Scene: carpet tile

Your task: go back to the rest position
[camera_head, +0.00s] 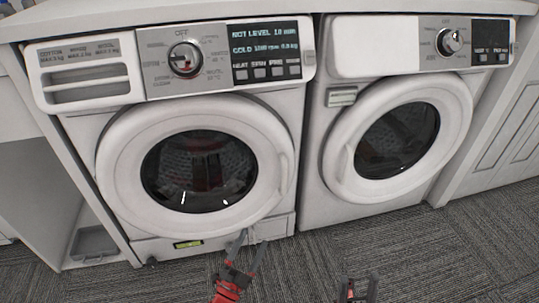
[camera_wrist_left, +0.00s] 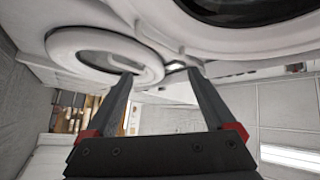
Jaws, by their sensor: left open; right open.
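In the head view my left gripper (camera_head: 245,250) is low in the middle, in front of the lower edge of the left washing machine (camera_head: 85,130). Its two fingers are spread with nothing between them. In the left wrist view the same gripper (camera_wrist_left: 165,75) shows both fingers apart and empty, with a round machine door (camera_wrist_left: 62,42) beyond. My right gripper (camera_head: 358,284) is at the bottom edge of the head view, over the carpet. Its fingers are apart and it is empty; its arm is out of view.
The left machine's round door (camera_head: 120,150) looks closed. The right machine (camera_head: 312,190) stands beside it, its door (camera_head: 455,110) also looking closed. A white panelled cabinet (camera_head: 510,130) is at the right. The grey carpet (camera_head: 440,255) is clear at lower right.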

